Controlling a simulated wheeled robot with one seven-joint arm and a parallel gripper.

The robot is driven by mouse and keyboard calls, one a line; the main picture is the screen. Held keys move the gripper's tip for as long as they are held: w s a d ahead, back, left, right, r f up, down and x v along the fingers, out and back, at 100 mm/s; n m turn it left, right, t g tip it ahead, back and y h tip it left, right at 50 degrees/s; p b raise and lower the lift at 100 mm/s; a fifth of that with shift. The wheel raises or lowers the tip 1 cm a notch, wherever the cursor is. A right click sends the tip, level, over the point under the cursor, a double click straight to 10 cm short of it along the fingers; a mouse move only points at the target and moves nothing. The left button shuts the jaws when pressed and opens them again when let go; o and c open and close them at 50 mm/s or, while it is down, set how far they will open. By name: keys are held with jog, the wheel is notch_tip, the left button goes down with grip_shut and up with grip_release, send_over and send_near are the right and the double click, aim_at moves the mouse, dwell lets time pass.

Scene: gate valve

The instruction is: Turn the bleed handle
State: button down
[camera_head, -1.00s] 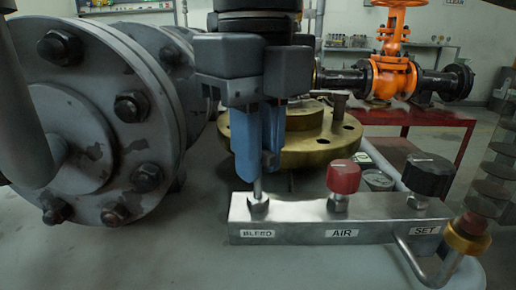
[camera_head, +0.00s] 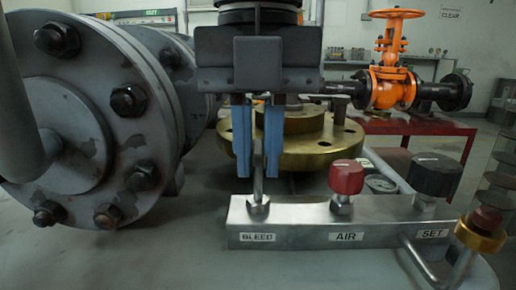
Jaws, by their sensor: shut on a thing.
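The bleed handle (camera_head: 258,184) is a thin metal stem rising from a nut at the left end of the metal manifold block (camera_head: 305,215), above the label BLEED. My gripper (camera_head: 258,180) comes down from above with two blue fingers, one on each side of the handle. It is shut on the handle. The fingertips stand above the nut, apart from the block. The upper end of the handle is partly hidden between the fingers and under the gripper body.
A red AIR knob (camera_head: 346,178) and a black SET knob (camera_head: 435,176) stand to the right on the block. A brass flange (camera_head: 315,150) lies behind. A large grey bolted flange (camera_head: 75,130) fills the left. An orange valve (camera_head: 392,85) stands on a red table behind.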

aim_at(258, 146)
dwell(0.5)
jog(key=c, duration=1.2)
grip_release()
notch_tip(258, 146, up, 8)
jog(key=p, duration=0.2)
jog(key=shift+p, duration=0.35)
jog(key=shift+f, duration=0.1)
